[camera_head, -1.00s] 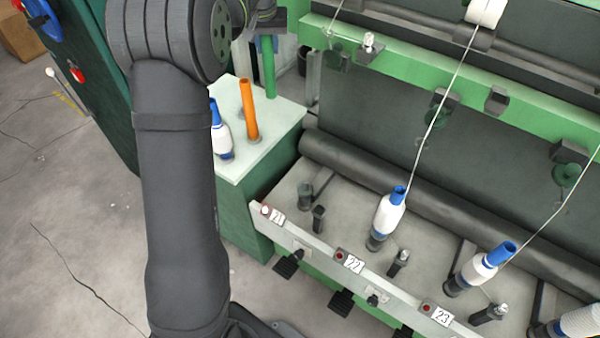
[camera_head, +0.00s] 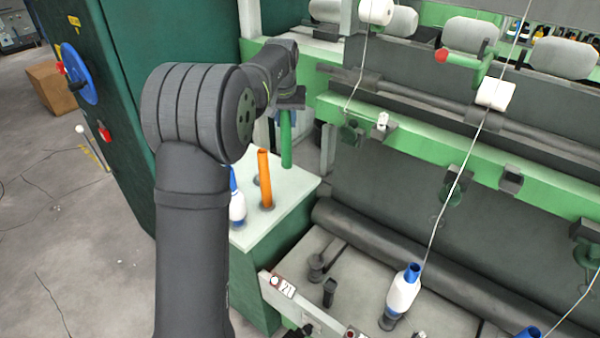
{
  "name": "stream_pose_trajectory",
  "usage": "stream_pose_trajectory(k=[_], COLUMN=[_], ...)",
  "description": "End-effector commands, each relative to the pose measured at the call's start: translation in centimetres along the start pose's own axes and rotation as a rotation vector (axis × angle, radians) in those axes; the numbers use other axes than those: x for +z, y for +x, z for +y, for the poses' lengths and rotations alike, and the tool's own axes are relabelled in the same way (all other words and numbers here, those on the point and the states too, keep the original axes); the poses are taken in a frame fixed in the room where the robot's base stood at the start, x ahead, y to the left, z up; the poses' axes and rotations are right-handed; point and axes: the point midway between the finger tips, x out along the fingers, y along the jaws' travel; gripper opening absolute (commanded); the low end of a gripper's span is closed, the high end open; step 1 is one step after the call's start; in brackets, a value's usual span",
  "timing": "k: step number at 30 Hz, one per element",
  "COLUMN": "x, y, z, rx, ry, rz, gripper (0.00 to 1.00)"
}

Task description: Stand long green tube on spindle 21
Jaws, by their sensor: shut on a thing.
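The long green tube (camera_head: 286,140) stands upright at the back of the pale cabinet top. My gripper (camera_head: 287,106) is at the tube's upper end and shut on it; the fingers are small and partly hidden by my wrist. The tube's foot seems to be at the cabinet top still, with no clear gap. Spindle 21 (camera_head: 316,267) is a dark, bare stub on the machine's pale deck, behind the label 21 (camera_head: 287,288). It carries no tube and lies to the lower right of my gripper.
An orange tube (camera_head: 265,180) and a white-and-blue bobbin (camera_head: 237,207) stand on the cabinet top (camera_head: 292,188), left of the green tube. A dark peg (camera_head: 329,292) stands beside spindle 21. A threaded bobbin (camera_head: 403,292) stands to the right. A green rail (camera_head: 440,170) crosses behind.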

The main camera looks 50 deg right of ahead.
Motion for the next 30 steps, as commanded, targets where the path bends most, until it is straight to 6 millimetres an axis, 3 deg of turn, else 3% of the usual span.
stream_pose_trajectory(k=[5,8,18,24,30], x=[1.4,3.3,13.1,19.0,22.3], y=[0.6,1.4,4.6,6.0,6.6], z=[0.7,2.2,7.7,9.6,10.3], rx=[-0.021,-0.023,-0.014,-0.005,0.0], ry=[0.01,0.012,0.004,0.002,0.002], rz=[0.018,0.019,0.008,0.001,-0.001], gripper=[0.0,0.0,0.0,0.0,0.0])
